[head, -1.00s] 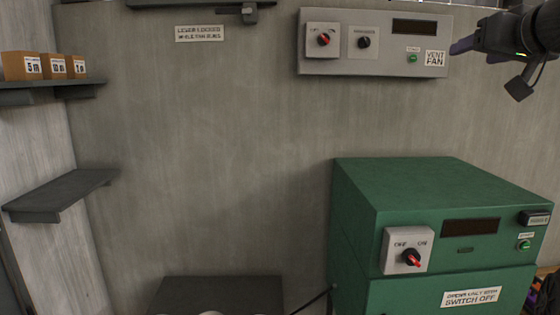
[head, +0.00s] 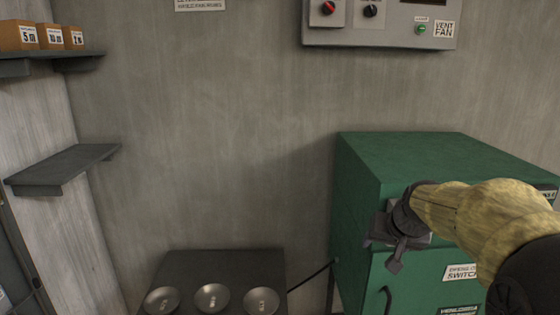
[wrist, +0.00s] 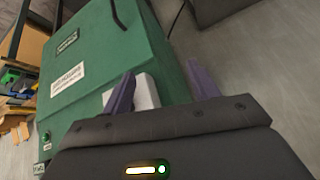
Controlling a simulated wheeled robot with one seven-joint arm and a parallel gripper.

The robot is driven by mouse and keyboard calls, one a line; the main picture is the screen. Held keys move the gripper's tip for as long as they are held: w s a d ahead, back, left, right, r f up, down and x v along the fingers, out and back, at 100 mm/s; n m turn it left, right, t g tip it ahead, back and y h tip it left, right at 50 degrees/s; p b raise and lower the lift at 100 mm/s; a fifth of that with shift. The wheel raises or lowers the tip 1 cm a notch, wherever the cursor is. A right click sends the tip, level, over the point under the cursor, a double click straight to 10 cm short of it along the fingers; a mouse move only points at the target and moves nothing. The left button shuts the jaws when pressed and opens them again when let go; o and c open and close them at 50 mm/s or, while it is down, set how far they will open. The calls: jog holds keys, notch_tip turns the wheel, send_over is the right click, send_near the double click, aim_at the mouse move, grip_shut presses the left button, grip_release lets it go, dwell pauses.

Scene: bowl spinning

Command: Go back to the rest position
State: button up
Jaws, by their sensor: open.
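My gripper (head: 383,243) is in front of the green cabinet (head: 360,180) in the head view, covering its switch plate. Behind the fingers, the wrist view shows the green cabinet (wrist: 85,75) and part of a white switch plate (wrist: 145,92). I cannot tell whether a finger touches the cabinet. The switch knob is hidden.
A dark stand with metal bowls (head: 212,297) is at the bottom centre. The vent fan panel (head: 380,30) is on the wall above. Two dark shelves are at left, the upper with boxes (head: 50,37).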

jog(key=s+a+f+n+g, duration=0.1)
jog(key=s+a+f+g, duration=0.1)
jog(key=s+f, duration=0.7)
jog(key=s+a+f+n+g+b, duration=0.1)
jog(key=s+a+f+g, duration=0.1)
jog(key=s+a+f, duration=0.3)
jog(key=s+f, duration=0.4)
jog(key=f, duration=0.1)
jog(key=shift+s+a+n, duration=0.25)
jog(key=shift+a+n, duration=0.05)
jog(key=shift+w, duration=0.1)
